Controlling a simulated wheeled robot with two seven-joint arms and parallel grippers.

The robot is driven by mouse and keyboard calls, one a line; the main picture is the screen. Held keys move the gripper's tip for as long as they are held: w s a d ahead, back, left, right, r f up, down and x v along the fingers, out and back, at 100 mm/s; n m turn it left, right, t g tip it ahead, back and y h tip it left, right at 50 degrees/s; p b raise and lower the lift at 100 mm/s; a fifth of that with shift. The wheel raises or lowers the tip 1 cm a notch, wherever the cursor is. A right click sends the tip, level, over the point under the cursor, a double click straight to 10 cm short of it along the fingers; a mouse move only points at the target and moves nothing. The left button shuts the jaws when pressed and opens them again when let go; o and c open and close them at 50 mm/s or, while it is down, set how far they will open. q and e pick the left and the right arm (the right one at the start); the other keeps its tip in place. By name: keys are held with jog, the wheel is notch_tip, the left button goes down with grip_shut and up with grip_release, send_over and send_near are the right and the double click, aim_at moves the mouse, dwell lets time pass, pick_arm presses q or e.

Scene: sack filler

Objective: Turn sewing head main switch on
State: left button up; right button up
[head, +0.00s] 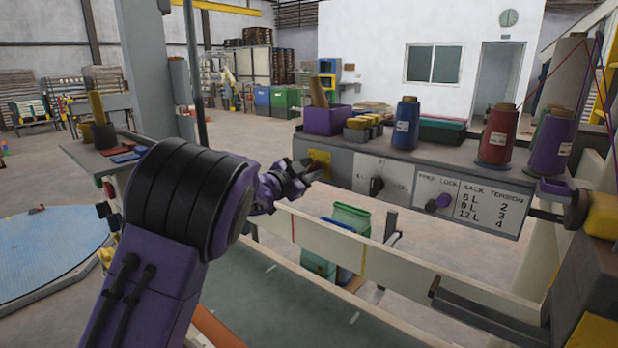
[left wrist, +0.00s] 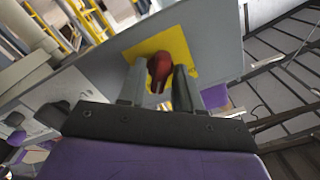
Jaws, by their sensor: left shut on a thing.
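The main switch is a red knob (left wrist: 160,68) on a yellow plate (left wrist: 178,47), seen in the left wrist view. In the head view the yellow plate (head: 321,158) is at the left end of the grey control panel (head: 345,172), and my gripper hides the knob. My left gripper (head: 305,170) reaches the plate from the left. In the left wrist view its two fingers (left wrist: 158,84) stand either side of the red knob and are shut on it. The knob's exact angle is hard to read. My right gripper is not in view.
To the right on the panel are a black selector knob (head: 376,186) and a purple knob (head: 440,202) beside printed settings. Thread cones, such as a blue one (head: 405,124) and a red one (head: 497,135), stand on the shelf above. A pale rail (head: 330,243) runs below.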

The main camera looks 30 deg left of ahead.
pick_arm(q)
jog(key=shift+f+m+b, duration=0.1)
jog(key=shift+m+b, duration=0.4)
jog(key=shift+m, duration=0.4)
jog(key=o, duration=0.7)
jog(key=shift+o, duration=0.2)
jog(key=s+b, duration=0.2)
jog(key=s, duration=0.8)
jog(key=shift+s+a+b, duration=0.25)
jog(key=shift+a+b, duration=0.05)
jog(key=shift+a, duration=0.15)
